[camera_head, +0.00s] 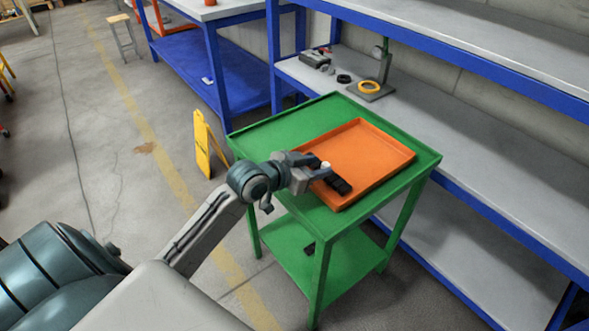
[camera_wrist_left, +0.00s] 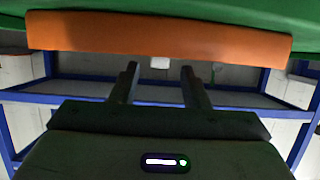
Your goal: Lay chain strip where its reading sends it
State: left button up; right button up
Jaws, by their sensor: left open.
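In the head view an orange tray (camera_head: 362,150) lies on the top of a green cart (camera_head: 275,128). My right gripper is out of view.
A small dark item (camera_head: 309,248) lies on the cart's lower shelf. A yellow floor sign (camera_head: 203,145) stands left of the cart. Most of the tray is clear.

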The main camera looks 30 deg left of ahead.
pick_arm(q)
jog(key=p+v, duration=0.1)
jog(key=v, duration=0.6)
jog(key=shift+s+a+r, duration=0.1)
jog(key=shift+s+r, duration=0.1)
jog(key=shift+s, duration=0.1)
jog(key=shift+p+v, duration=0.4)
jog(key=shift+v, duration=0.6)
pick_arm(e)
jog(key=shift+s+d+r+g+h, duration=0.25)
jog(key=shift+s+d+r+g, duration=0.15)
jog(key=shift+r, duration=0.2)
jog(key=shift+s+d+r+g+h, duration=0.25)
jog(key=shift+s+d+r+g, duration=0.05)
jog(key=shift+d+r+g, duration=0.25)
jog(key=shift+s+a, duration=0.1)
